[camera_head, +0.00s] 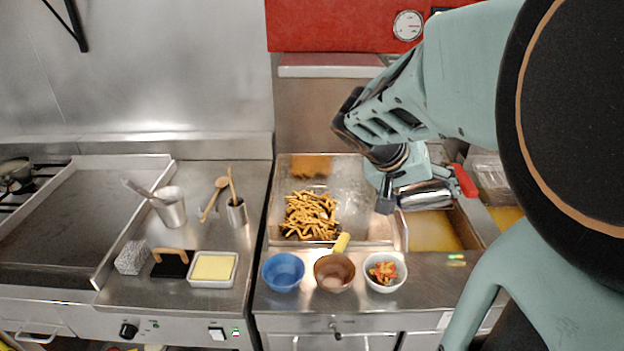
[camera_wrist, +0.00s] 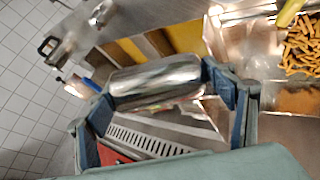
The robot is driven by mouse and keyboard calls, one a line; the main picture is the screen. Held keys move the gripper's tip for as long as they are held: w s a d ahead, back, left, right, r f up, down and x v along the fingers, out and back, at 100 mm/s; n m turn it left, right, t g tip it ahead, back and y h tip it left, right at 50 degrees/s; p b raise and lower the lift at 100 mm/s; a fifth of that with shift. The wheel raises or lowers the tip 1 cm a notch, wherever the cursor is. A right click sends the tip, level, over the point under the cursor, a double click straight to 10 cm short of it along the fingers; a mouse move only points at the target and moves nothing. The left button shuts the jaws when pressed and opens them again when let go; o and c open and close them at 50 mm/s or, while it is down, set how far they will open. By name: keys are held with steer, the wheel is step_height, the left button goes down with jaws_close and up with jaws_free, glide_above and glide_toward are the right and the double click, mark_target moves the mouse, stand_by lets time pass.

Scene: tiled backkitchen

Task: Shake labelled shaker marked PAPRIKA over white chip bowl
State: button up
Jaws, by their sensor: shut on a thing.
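My gripper (camera_head: 388,190) is shut on a shiny metal shaker (camera_head: 426,195), held on its side high above the counter. The shaker also shows between the blue finger pads in the wrist view (camera_wrist: 155,80). No label can be read on it. The white bowl (camera_head: 385,289) holds red, orange and green pieces and stands at the counter front. In the head view the shaker appears above and to the right of this bowl, clearly apart from it.
A blue bowl (camera_head: 284,271) and a brown bowl with a yellow handle (camera_head: 334,286) stand left of the white bowl. Behind them is a steel tray (camera_head: 350,190) of fries. A metal cup with utensils (camera_head: 170,208) and a butter dish (camera_head: 213,284) stand further left.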

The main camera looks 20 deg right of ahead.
steer(key=shift+d+r+y+p, duration=0.25)
steer(key=shift+r+y+p, duration=0.25)
steer(key=shift+y+p, duration=0.5)
steer(key=shift+f+m+t, duration=0.3)
steer(key=shift+s+d+r+m+t+y, duration=0.15)
steer(key=shift+d+t+y, duration=0.1)
steer(key=shift+y, duration=0.6)
steer(key=shift+w+d+f+m+t+y, duration=0.1)
steer(key=shift+d+m+t+y, duration=0.1)
steer(key=shift+y, duration=0.65)
